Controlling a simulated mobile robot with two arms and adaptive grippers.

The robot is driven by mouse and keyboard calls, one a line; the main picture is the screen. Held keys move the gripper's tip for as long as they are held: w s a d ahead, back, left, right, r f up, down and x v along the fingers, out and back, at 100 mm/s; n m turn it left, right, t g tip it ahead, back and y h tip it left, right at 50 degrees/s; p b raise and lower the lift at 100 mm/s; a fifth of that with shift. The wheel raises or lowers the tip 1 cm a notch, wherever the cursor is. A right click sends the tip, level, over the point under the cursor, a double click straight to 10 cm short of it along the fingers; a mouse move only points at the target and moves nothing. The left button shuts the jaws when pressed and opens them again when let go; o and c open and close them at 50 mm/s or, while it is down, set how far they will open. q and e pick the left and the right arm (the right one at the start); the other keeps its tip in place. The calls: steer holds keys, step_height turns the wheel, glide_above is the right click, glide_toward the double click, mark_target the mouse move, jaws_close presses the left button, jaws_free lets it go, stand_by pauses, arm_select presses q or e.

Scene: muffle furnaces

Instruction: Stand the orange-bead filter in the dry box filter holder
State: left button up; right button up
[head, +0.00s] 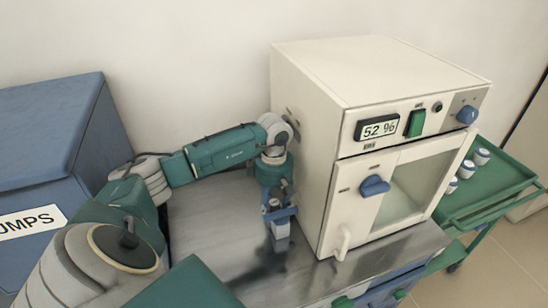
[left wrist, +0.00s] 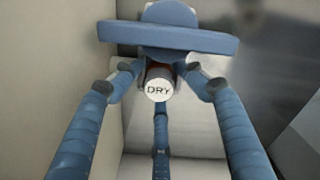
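The filter (left wrist: 158,90) shows in the left wrist view as a round white cap marked DRY with a brown-orange body behind it. The blue fingers of my left gripper (left wrist: 158,80) bend in around it from both sides, with another finger below. In the head view my left gripper (head: 277,207) points down beside the left wall of the cream dry box (head: 310,150), low over the metal bench. A pale piece under the fingers seems to be the filter. A blue bar crosses the top of the wrist view; I cannot tell whether it is the holder. My right gripper is out of view.
The dry box reads 52 % and its door is closed. Its metal bench top (head: 215,225) is bare to the left. A blue cabinet (head: 45,130) marked with a sign stands at left. A green cart (head: 505,185) at right carries white-capped jars (head: 482,156).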

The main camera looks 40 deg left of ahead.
arm_select(q)
steer(key=shift+s+f, duration=0.15)
step_height(320, 180, up, 12)
stand_by(0.5)
stand_by(0.5)
